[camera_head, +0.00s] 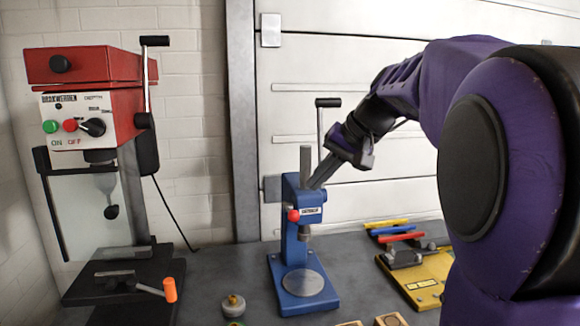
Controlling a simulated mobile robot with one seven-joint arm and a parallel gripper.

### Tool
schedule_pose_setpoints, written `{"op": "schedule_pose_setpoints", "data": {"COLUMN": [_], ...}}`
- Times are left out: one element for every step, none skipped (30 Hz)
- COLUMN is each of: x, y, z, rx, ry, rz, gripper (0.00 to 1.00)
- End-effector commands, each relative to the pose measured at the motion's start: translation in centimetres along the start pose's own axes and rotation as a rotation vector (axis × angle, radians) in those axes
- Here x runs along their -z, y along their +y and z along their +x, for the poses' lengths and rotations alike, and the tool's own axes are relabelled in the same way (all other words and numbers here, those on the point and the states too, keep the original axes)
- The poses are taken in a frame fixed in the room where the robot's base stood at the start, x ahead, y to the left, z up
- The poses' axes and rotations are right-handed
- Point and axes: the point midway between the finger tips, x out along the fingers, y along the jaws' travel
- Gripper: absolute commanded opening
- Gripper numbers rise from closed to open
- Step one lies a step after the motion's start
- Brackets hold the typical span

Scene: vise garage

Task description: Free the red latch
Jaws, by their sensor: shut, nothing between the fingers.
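A blue press (302,235) stands on the bench in the middle, with a grey ram column on top and a black-handled lever (320,130) rising at its right. A round red knob (293,215) sits on the left side of its head; it is the only part there that looks like the red latch. My gripper (316,183) reaches in from the right, fingers shut and empty, tips at the upper right of the press head, above and right of the knob. I cannot tell whether the tips touch the press.
A red drill press (95,100) stands at the left, with an orange-handled vise (170,290) on its base. A small round-topped part (233,305) lies left of the blue press. At right is a yellow vise plate (425,280) with coloured bars (400,237) behind it.

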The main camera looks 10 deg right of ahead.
Motion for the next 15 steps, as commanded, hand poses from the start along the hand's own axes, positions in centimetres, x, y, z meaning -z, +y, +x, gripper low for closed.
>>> {"op": "schedule_pose_setpoints", "data": {"x": [-0.1, -0.5, -1.1, -1.4, -1.7, -2.0, -2.2, -2.4, -2.5, -2.6, -2.7, -2.8, -2.8, -2.9, -2.9], "y": [0.0, 0.0, 0.0, 0.0, 0.0, 0.0, 0.0, 0.0, 0.0, 0.0, 0.0, 0.0, 0.0, 0.0, 0.0], "z": [1.2, 1.6, 2.0, 2.3, 2.5, 2.9, 3.1, 3.2, 3.4, 3.5, 3.6, 3.6, 3.7, 3.7, 3.7], "rx": [0.000, 0.002, 0.002, 0.002, 0.001, 0.001, 0.001, 0.000, 0.000, 0.000, 0.000, 0.000, 0.000, 0.000, 0.000], "ry": [-0.004, -0.003, -0.002, -0.002, -0.001, -0.002, -0.002, -0.001, 0.001, 0.000, 0.000, 0.000, 0.000, 0.001, 0.001], "rz": [-0.001, -0.001, -0.001, -0.001, -0.002, -0.001, -0.001, -0.001, -0.001, -0.001, 0.000, 0.000, 0.000, 0.000, 0.000], "gripper": [0.00, 0.00, 0.00, 0.00, 0.00, 0.00, 0.00, 0.00, 0.00, 0.00, 0.00, 0.00, 0.00, 0.00, 0.00]}}
